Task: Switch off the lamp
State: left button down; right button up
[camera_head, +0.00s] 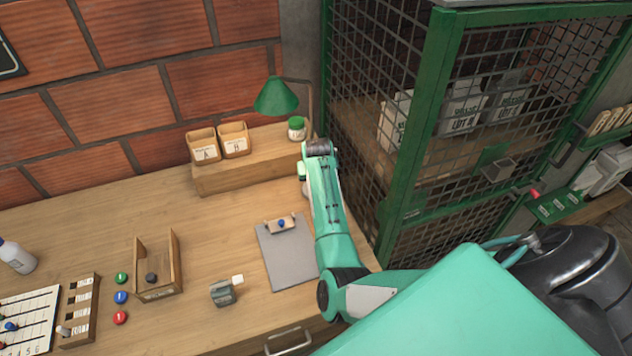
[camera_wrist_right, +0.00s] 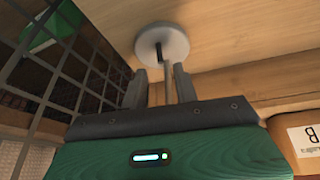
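The lamp (camera_head: 276,97) has a green cone shade on a thin bent stem and stands at the back right of the desk, by the mesh cage. Its lower part is hidden behind my right arm in the head view. In the right wrist view a round grey disc (camera_wrist_right: 176,40) with a dark rod shows just beyond my right gripper (camera_wrist_right: 161,78); it looks like the lamp's base. The two fingers are apart with a gap between them, and nothing is held. I cannot tell whether a finger touches the rod. My left gripper is in neither view.
A wooden riser (camera_head: 252,172) carries two small labelled boxes (camera_head: 234,138) and a green-lidded jar (camera_head: 297,127). The green mesh cage (camera_head: 440,120) stands close on the right. A clipboard (camera_head: 288,252) and an open wooden box (camera_head: 157,268) lie in front on the desk.

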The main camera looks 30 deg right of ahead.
jog(key=shift+x, duration=2.1)
jog(key=shift+c, duration=0.2)
grip_shut()
